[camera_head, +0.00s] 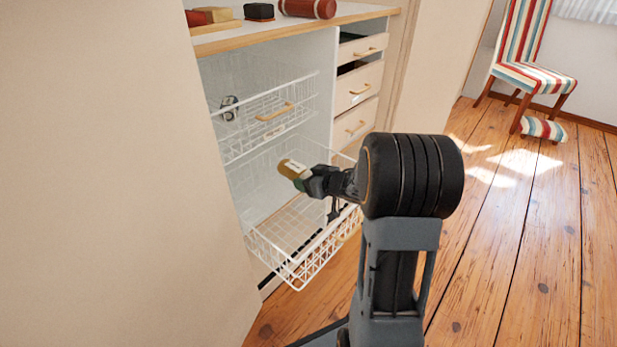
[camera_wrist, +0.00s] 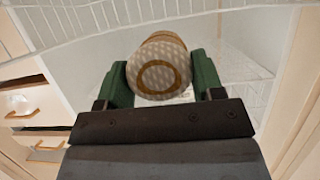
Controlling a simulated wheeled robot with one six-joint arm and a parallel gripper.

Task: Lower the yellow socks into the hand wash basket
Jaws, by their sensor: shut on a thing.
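The yellow socks (camera_head: 291,167) are a mustard bundle with a pale band. In the wrist view they show as a rounded, pale-patterned end with a mustard ring (camera_wrist: 162,68). My gripper (camera_head: 303,178) is shut on them; its green fingers (camera_wrist: 160,85) press on both sides. The socks are held in the air above the pulled-out lower wire basket (camera_head: 287,262), apart from its floor. An upper wire basket (camera_head: 246,140) hangs above it with a wooden handle. No label is readable, so I cannot tell which basket is the hand wash one. My arm hides part of the lower basket.
A dark patterned item (camera_head: 229,108) lies in the upper basket. Wooden drawers (camera_head: 358,84) stand to the right of the baskets. A red roll (camera_head: 307,8) and a black box (camera_head: 260,12) sit on the top shelf. A striped chair (camera_head: 527,65) stands far right; the floor is mostly clear.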

